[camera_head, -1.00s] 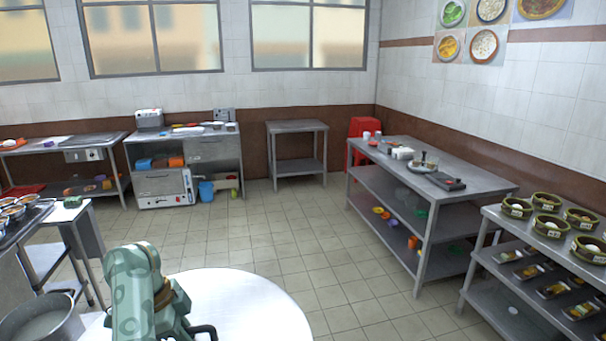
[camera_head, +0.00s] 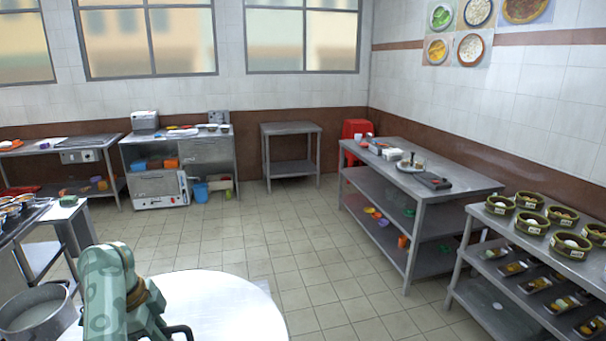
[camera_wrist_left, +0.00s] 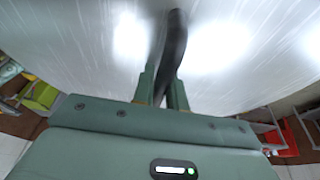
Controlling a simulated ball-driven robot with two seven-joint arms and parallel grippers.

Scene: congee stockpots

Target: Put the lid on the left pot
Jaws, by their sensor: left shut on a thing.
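A large round shiny metal lid (camera_head: 225,305) fills the bottom centre of the head view. My left gripper (camera_wrist_left: 163,92) is shut on the lid's black handle (camera_wrist_left: 175,45) in the wrist view. The brushed metal of the lid (camera_wrist_left: 75,40) spreads behind the fingers there. In the head view my green left arm covers the lid's left part, and the fingertips are hard to make out. An open metal pot (camera_head: 70,311) with pale contents (camera_head: 32,315) stands at the bottom left, left of the lid and partly cut off. My right gripper is not in view.
A metal table with bowls (camera_head: 12,212) stands at the left, behind the pot. A steel table (camera_head: 400,178) and a table with bamboo steamers (camera_head: 480,212) stand at the right. The tiled floor (camera_head: 320,250) between is clear.

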